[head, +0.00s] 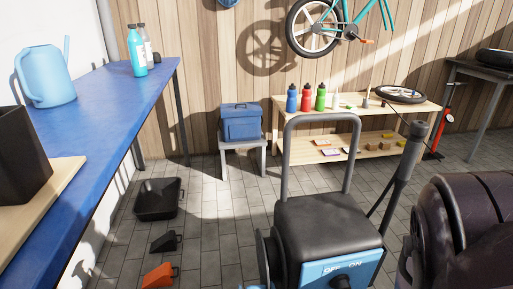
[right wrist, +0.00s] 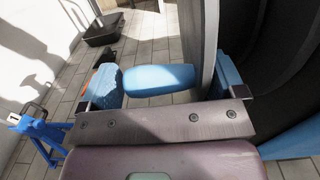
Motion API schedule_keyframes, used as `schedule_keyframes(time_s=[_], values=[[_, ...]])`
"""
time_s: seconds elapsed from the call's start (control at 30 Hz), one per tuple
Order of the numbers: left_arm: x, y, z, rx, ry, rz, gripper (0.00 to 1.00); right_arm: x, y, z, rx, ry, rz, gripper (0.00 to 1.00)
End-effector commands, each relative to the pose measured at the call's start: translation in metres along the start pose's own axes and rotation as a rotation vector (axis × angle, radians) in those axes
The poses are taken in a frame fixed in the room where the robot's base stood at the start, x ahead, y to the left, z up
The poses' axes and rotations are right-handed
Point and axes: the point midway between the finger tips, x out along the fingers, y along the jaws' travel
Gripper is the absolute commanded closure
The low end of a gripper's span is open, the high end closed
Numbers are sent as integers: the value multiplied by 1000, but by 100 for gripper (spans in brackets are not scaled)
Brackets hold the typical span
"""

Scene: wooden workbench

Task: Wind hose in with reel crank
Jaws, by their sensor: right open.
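A machine with a black top (head: 325,222), a grey tube handle and a blue OFF/ON front panel (head: 342,274) stands at the bottom middle of the head view. A dark disc (head: 271,258) is at its left side. In the right wrist view, a dark round reel (right wrist: 272,75) fills the right edge, with a grey crank arm (right wrist: 198,30) in front. A blue crank grip (right wrist: 160,86) lies crosswise between the blue fingertips of my open right gripper (right wrist: 165,82). I cannot tell whether they touch. No hose is clearly recognisable. My left gripper is out of view.
A blue bench (head: 100,95) with a watering can (head: 45,76) runs along the left. A black tray (head: 158,199) and an orange wedge (head: 160,276) lie on the tiled floor. A toolbox (head: 241,121) and wooden shelf (head: 378,147) stand behind.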

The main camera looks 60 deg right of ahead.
Motion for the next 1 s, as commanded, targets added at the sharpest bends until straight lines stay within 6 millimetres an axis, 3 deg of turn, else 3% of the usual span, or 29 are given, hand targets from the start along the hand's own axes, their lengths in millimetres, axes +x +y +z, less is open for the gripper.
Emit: schedule_keyframes(time_s=[0.27, 0.63, 1.0], values=[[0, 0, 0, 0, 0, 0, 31, 0, 0, 0, 0, 0, 0, 13], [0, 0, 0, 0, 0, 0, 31, 0, 2, 0, 2, 1, 2, 70], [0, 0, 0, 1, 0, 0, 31, 1, 5, -3, 4, 2, 6, 70]])
